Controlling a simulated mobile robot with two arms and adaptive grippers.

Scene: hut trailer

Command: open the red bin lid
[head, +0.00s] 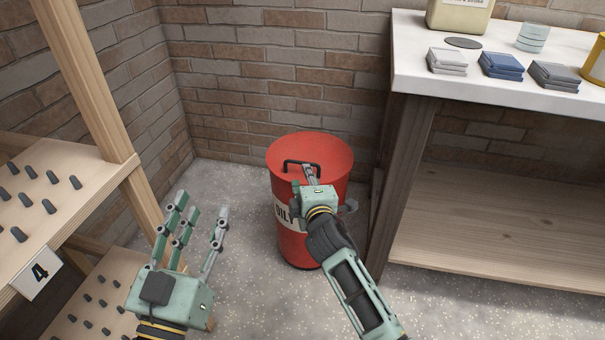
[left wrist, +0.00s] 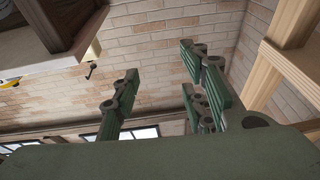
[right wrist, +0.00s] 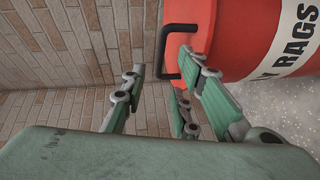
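The red bin (head: 283,239) stands upright on the floor near the wall corner, with a partly hidden label on its front. Its round red lid (head: 335,149) lies flat on top and looks closed. A black bar handle (head: 302,162) rises from the lid. My right gripper (head: 307,175) is at the lid's near side, by the handle. In the right wrist view its fingers are apart, and the handle (right wrist: 165,52) shows just beyond and between the fingertips; I cannot tell whether they touch. My left gripper (head: 202,208) is open and empty, left of the bin above the floor.
A wooden rack (head: 75,185) with dark pegs and a "4" label stands on the left. A white-topped bench (head: 420,75) with folded cloths (head: 501,66) and containers is on the right, close to the bin. Brick walls stand behind. Speckled floor is clear around the bin's front.

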